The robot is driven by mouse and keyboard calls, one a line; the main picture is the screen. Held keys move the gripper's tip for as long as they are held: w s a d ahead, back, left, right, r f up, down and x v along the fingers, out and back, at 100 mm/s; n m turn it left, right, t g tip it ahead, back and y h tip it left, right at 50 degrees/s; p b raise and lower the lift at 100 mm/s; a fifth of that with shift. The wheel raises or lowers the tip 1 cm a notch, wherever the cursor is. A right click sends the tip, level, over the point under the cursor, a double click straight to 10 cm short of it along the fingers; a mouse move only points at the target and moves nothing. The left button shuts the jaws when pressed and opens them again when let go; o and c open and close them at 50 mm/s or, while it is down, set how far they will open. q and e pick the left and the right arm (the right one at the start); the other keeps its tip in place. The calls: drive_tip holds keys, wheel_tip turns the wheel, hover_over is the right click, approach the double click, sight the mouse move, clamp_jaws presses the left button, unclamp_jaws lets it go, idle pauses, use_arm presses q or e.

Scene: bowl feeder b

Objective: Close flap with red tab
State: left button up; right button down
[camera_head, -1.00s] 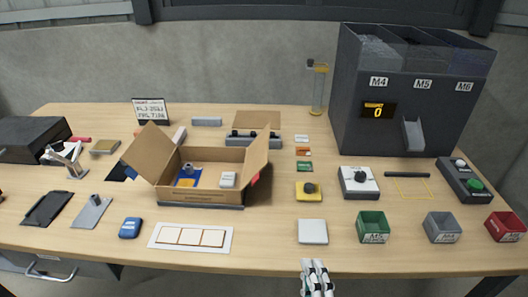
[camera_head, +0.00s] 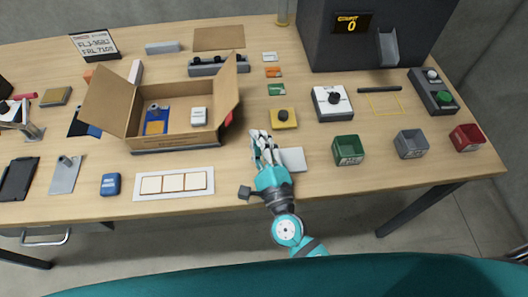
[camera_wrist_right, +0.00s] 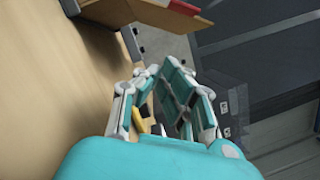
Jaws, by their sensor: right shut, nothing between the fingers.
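An open cardboard box (camera_head: 178,136) stands on the table with its side flaps raised. Its right flap (camera_head: 228,92) tilts up and outward, and a bit of red (camera_head: 228,120) shows just beside it, low on the outer side. Its left flap (camera_head: 108,101) leans outward to the left. A blue item and a small white item lie inside the box. My right gripper (camera_head: 262,142) is shut and empty, in front of the box's right side and apart from it. It also shows in the right wrist view (camera_wrist_right: 160,95). My left gripper is out of view.
A yellow block with a black knob (camera_head: 284,117) and a white square pad (camera_head: 293,158) are close to my right gripper. A white tray (camera_head: 174,195) lies in front of the box.

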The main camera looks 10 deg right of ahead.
drive_tip(key=shift+x, duration=1.1)
drive_tip(key=shift+s+a+r+p, duration=0.1)
drive_tip(key=shift+a+r+p, duration=0.65)
drive_tip(key=shift+a+r, duration=0.4)
drive_tip(key=shift+a, duration=0.5)
